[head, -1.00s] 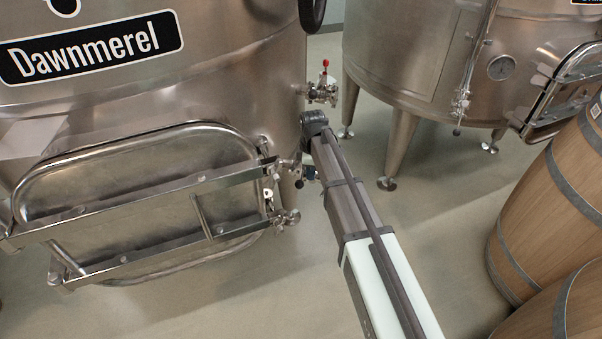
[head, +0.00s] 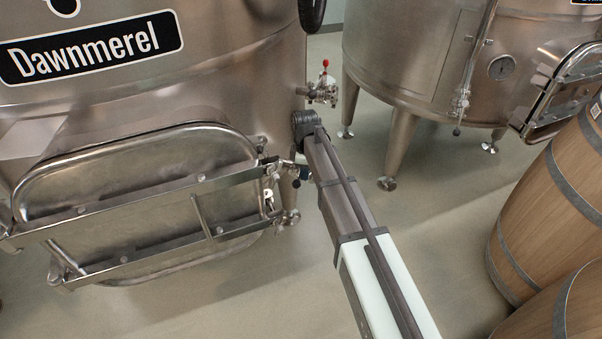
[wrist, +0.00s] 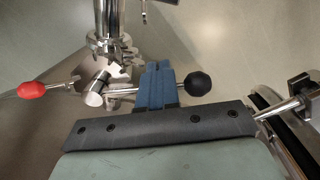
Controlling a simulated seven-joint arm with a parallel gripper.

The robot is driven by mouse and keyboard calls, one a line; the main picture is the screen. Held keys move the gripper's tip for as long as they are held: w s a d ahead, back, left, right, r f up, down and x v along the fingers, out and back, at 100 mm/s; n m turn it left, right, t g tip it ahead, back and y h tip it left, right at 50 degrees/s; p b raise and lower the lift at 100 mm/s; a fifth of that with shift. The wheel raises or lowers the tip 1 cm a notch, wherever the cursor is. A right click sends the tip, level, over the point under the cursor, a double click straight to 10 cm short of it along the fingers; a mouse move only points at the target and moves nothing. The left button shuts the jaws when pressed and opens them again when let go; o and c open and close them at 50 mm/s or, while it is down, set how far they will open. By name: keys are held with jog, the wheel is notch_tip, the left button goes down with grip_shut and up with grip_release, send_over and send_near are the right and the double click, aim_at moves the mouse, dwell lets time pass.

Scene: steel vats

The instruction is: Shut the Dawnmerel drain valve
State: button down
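The Dawnmerel vat (head: 220,75) stands at the left of the head view, with its name plate (head: 90,47). In the wrist view a steel valve lever ends in a black ball knob (wrist: 198,84); the knob also shows small in the head view (head: 296,183). My gripper (wrist: 156,84) has its blue fingers together, lying across the lever's rod between the valve fitting (wrist: 98,88) and the knob. The fingers hide part of the rod and appear to touch it. The valve's inside is hidden.
A red-ended handle (wrist: 31,90) lies left of the fingers; a red-topped valve (head: 323,90) sits on the vat's side. The manway door (head: 130,180) and its bars are close at the left. Another vat (head: 415,60) and barrels (head: 555,200) stand right, with open floor between.

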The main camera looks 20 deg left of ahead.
jog(key=shift+s+a, duration=0.15)
jog(key=shift+a, duration=0.25)
jog(key=shift+s+a, duration=0.25)
jog(key=shift+a, duration=0.6)
dwell(1.0)
jog(key=shift+d, duration=0.15)
notch_tip(320, 180, up, 8)
jog(key=d, duration=0.1)
dwell(1.2)
dwell(0.4)
